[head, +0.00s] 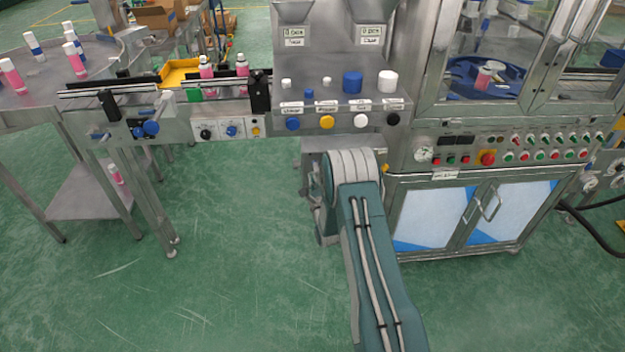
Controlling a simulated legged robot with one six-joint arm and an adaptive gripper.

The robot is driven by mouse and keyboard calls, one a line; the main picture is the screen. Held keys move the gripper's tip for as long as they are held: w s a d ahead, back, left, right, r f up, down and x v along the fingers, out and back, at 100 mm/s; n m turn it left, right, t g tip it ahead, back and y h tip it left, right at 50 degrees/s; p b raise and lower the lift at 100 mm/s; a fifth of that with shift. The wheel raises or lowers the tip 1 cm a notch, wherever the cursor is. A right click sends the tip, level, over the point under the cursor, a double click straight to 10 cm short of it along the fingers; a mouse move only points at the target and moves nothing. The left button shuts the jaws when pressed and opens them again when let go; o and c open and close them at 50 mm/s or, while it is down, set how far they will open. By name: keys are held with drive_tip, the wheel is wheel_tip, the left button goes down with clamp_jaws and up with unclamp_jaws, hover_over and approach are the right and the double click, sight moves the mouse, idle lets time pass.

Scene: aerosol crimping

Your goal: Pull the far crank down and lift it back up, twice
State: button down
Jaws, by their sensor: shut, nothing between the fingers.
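I cannot pick out the far crank with certainty in the head view. Round blue knobs (151,127) sit under the conveyor at the left, and round grey fittings (590,181) show at the right edge. Whether any of these is a crank I cannot tell. My arm rises from the bottom of the picture to a joint in front of the middle machine panel. My gripper is not visible; it seems hidden behind my arm or out of frame.
A conveyor (140,95) with pink bottles runs at the left beside a round table (35,90). A control panel with buttons (487,158) and a steel cabinet (432,210) stand at the right. A black cable (590,228) hangs there. The green floor (240,280) in front is clear.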

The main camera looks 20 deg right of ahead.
idle(0.3)
drive_tip(key=s+a+f, duration=0.5)
drive_tip(key=s+f, duration=0.1)
drive_tip(key=s, duration=0.2)
drive_tip(key=shift+s+a, duration=0.25)
drive_tip(key=shift+a, duration=0.05)
drive_tip(key=shift+r, duration=0.1)
idle(0.4)
